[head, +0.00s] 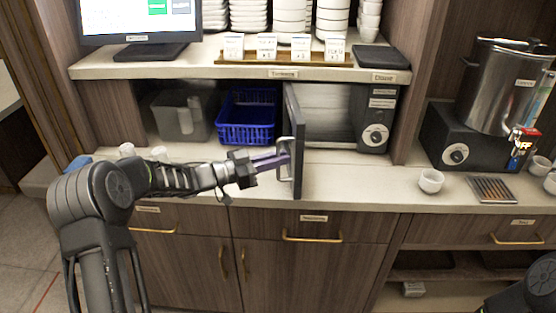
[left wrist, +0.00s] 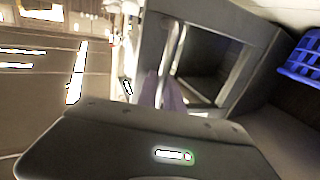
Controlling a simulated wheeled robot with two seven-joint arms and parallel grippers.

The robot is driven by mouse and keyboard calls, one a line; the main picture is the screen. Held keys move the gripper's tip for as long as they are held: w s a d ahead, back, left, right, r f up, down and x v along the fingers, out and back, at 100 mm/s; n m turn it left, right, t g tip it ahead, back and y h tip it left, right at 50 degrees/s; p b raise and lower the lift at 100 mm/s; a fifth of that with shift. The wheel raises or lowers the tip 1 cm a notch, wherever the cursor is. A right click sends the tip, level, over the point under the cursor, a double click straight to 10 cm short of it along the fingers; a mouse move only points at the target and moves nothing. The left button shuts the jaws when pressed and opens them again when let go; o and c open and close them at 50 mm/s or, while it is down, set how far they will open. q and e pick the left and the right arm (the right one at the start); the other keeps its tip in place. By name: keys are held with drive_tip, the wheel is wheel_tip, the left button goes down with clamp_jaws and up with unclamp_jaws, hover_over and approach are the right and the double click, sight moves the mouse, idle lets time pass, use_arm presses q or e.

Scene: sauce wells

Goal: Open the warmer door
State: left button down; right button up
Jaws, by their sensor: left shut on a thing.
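The warmer (head: 374,118) is a dark box with a dial and labels on its right side, under the shelf. Its door (head: 294,120) stands swung out toward me, roughly square to the front, seen nearly edge-on. The pale interior shows to its right. My left gripper (head: 280,159) is shut on the light metal door handle (head: 298,150), on the door's left side. In the left wrist view, the purple fingers (left wrist: 165,92) are at the bar handle (left wrist: 177,42), in front of the door's dark window (left wrist: 210,68). My right gripper is out of view.
A blue basket (head: 246,132) and a grey bin (head: 182,115) stand left of the door. A white cup (head: 431,181) and a slatted tray (head: 493,189) lie on the counter to the right. A steel pot (head: 505,87) stands behind them. The counter before the warmer is clear.

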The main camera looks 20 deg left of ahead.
use_arm(q)
drive_tip(key=shift+a, duration=0.15)
drive_tip(key=c, duration=1.8)
unclamp_jaws()
drive_tip(key=shift+o, duration=0.2)
drive_tip(key=b+v, duration=0.1)
drive_tip(key=v, duration=0.6)
drive_tip(key=shift+s+a+b, duration=0.25)
drive_tip(key=shift+s+b, duration=0.05)
drive_tip(key=shift+b, duration=0.05)
drive_tip(key=shift+a, duration=0.1)
